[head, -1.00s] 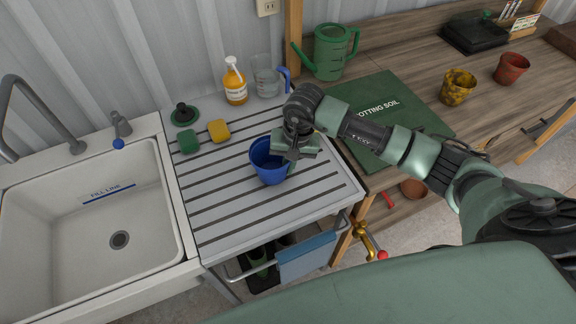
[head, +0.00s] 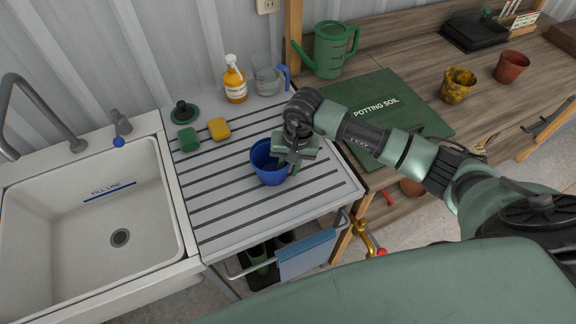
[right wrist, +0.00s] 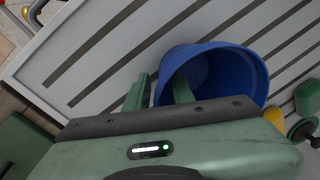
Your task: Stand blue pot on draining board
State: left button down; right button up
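The blue pot (head: 268,174) stands upright on the ribbed draining board (head: 225,228), near its right side, mouth up. It also shows in the right wrist view (right wrist: 225,75). My right gripper (head: 286,162) is at the pot's right rim. In the right wrist view my right gripper (right wrist: 160,90) has its fingers apart, one inside the pot and one outside, with the rim between them and a gap visible. My left gripper is not in view.
The sink (head: 90,210) adjoins the board on the left. A green sponge (head: 188,139), yellow sponge (head: 219,129), soap bottle (head: 235,82) and clear jug (head: 268,80) stand at the back. A green watering can (head: 330,50) is on the wooden bench. The board's front left is clear.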

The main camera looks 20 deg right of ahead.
notch_tip(320, 180, up, 12)
jog(key=s+d+b, duration=0.1)
jog(key=b, duration=0.3)
jog(key=shift+d, duration=0.2)
dwell(1.4)
